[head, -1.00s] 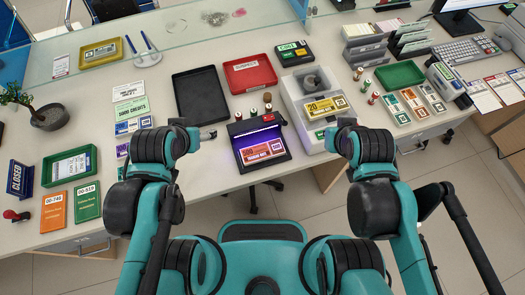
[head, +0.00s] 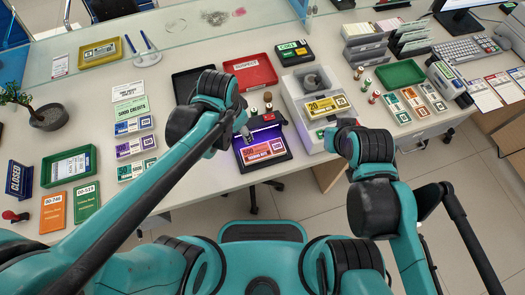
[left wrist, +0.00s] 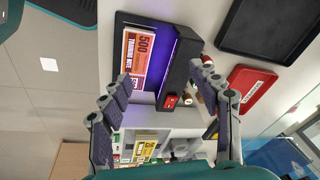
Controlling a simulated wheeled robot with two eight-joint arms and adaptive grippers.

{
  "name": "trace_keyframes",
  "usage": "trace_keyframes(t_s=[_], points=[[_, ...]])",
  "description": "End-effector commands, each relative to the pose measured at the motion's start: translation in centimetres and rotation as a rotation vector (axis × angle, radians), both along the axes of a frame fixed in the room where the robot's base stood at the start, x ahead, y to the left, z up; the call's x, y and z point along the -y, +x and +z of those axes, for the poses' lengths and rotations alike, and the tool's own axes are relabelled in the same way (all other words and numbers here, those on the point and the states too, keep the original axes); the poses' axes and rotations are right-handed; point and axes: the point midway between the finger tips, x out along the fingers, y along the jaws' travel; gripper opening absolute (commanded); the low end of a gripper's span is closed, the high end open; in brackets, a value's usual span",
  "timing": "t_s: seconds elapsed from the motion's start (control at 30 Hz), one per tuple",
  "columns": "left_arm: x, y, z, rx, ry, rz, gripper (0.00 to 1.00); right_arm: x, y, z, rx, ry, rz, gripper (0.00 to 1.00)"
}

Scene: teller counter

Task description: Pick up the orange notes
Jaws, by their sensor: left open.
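The orange notes (head: 263,149), a flat bundle marked 500, lie on a black note checker (head: 285,158) with a glowing purple lamp. In the left wrist view the orange notes (left wrist: 138,60) lie flat beside the checker's dark lamp housing with its red switch (left wrist: 171,101). My left gripper (head: 243,132) is over the checker, just beyond the notes in the head view. Its fingers (left wrist: 158,75) are spread apart with nothing held, above and to one side of the notes. My right gripper (head: 330,140) is beside the clear box, its fingers mostly hidden behind its wrist.
The clear box (head: 296,100) with a yellow 20 bundle (head: 326,106) stands right of the checker. A red tray (head: 268,70) and small stamps (head: 268,100) are behind it. A black tray (head: 183,88) is partly covered by my left arm. Note bundles (head: 136,147) lie at left.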

Motion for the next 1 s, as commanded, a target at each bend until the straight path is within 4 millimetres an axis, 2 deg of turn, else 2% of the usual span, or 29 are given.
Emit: trace_keyframes(t_s=[0.03,0.1,0.3,0.77,1.0], points=[[1.6,0.5,-1.2,-0.035,0.022,-0.086,0.62,0.0,0.0,-0.1,0.000,0.000,0.000,0.00],[3.3,0.6,-2.7,-0.085,0.051,-0.198,0.62,0.0,0.0,-0.2,0.000,0.000,0.000,0.00],[6.4,0.4,-5.8,-0.176,0.101,-0.406,0.62,0.0,0.0,-0.3,0.000,0.000,0.000,0.00],[7.2,0.5,-10.3,-0.196,0.111,-0.451,0.62,0.0,0.0,-2.2,0.000,0.000,0.000,0.00],[7.5,0.9,-14.0,-0.195,0.110,-0.449,0.62,0.0,0.0,-4.3,0.000,0.000,0.000,0.00]])
